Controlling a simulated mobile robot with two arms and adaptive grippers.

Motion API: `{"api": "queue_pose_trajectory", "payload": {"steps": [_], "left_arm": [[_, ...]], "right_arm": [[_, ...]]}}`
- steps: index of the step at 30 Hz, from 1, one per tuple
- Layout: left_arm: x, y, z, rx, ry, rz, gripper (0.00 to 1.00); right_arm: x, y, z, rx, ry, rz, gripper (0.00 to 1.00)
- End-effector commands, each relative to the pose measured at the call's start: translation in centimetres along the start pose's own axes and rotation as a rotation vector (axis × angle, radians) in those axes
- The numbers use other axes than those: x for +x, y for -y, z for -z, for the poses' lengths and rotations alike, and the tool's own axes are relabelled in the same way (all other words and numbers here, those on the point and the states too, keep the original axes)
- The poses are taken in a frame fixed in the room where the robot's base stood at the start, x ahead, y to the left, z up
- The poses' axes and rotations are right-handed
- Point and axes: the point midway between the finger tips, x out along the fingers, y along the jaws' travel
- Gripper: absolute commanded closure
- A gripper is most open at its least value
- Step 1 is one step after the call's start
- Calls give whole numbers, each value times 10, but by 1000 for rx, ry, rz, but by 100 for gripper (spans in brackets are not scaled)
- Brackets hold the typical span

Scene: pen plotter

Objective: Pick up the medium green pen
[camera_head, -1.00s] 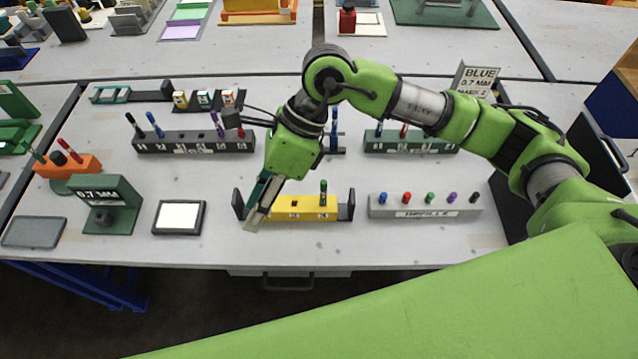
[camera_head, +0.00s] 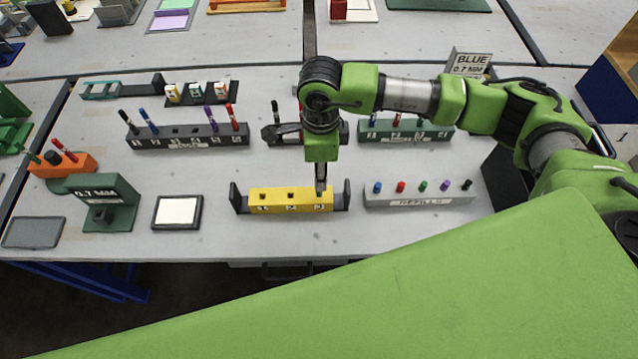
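The yellow holder (camera_head: 272,207) stands on the table between two dark end brackets. Two of its holes, at the left and middle, look empty. My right gripper (camera_head: 321,188) points straight down at the holder's right end, where a green pen stood in the earlier view. The gripper covers that spot, so the pen is hidden. The fingers look narrow from this side, and I cannot tell whether they are open, shut or around the pen. My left gripper is not in view.
A grey rack (camera_head: 418,203) with several coloured caps stands right of the holder. Behind are a dark pen rack (camera_head: 188,142), a green rack (camera_head: 405,137) and a dark central rack (camera_head: 283,141). A white pad (camera_head: 176,211) lies to the left.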

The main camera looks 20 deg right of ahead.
Motion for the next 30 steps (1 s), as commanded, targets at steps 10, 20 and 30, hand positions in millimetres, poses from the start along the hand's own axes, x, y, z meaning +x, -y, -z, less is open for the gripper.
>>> {"api": "queue_pose_trajectory", "payload": {"steps": [10, 20, 30], "left_arm": [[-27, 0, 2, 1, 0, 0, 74], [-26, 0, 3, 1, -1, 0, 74], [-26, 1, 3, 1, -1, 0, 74]], "right_arm": [[44, 1, -2, 2, -2, -3, 70], [49, 1, -2, 1, -1, -2, 83], [49, 1, -2, 1, -1, -1, 100]]}}
